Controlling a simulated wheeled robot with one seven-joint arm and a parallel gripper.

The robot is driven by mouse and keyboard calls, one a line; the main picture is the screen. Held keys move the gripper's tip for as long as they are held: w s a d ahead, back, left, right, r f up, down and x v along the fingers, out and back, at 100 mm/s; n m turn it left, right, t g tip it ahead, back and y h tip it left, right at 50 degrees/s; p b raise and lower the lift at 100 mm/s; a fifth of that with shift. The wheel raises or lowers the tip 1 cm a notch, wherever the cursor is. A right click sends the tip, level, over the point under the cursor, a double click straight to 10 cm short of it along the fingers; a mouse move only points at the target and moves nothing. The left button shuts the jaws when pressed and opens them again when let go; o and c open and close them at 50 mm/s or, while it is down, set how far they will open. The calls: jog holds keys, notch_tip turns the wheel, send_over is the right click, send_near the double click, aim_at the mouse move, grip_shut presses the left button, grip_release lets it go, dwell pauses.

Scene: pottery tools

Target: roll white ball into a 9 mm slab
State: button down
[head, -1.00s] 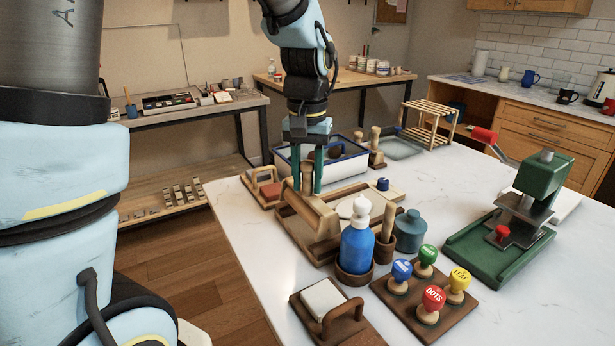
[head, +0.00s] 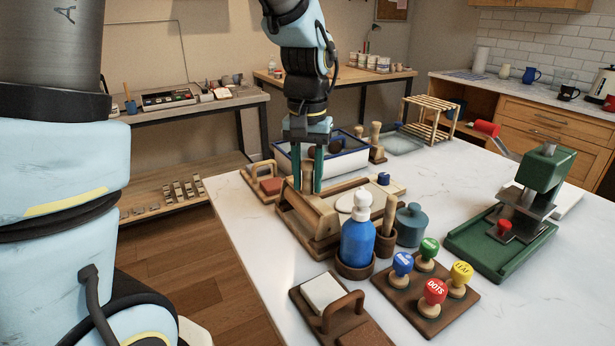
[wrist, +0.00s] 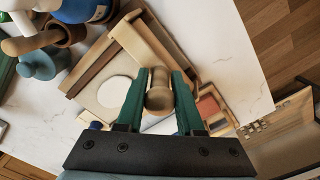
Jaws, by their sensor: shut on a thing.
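The white clay (wrist: 115,91) is a flat, round disc on a pale board (wrist: 88,98) inside a wooden frame. In the head view the clay (head: 345,203) shows partly behind the blue bottle. A wooden roller (head: 318,214) lies across the left part of the frame (head: 293,222). My gripper (head: 307,188) points down at the roller, its green fingers shut on the roller's wooden handle. In the wrist view the handle (wrist: 158,92) sits between the fingertips (wrist: 159,80), beside the disc. I cannot tell the slab's thickness.
A blue bottle (head: 357,238) stands close in front of the frame, with a teal jar (head: 410,226) beside it. Stamps on a brown board (head: 412,298) and a green press (head: 510,235) stand to the right. A blue-rimmed tub (head: 345,160) is behind.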

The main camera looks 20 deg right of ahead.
jog(key=shift+f, duration=0.1)
jog(key=shift+c, duration=2.3)
grip_release()
notch_tip(320, 180, up, 11)
jog(key=shift+f+b, duration=0.1)
jog(key=shift+b, duration=0.8)
jog(key=w+a+f+n+t, duration=0.1)
jog(key=w+a+f+n, duration=0.2)
jog(key=a, duration=0.4)
jog(key=w+a+f, duration=0.2)
jog(key=a+f, duration=0.4)
jog(key=s+a+f+n, duration=0.2)
jog(key=a+f, duration=0.5)
jog(key=a, duration=0.5)
jog(key=shift+s+a+n+t, duration=0.15)
jog(key=shift+s+n+t, duration=0.15)
jog(key=shift+s, duration=0.5)
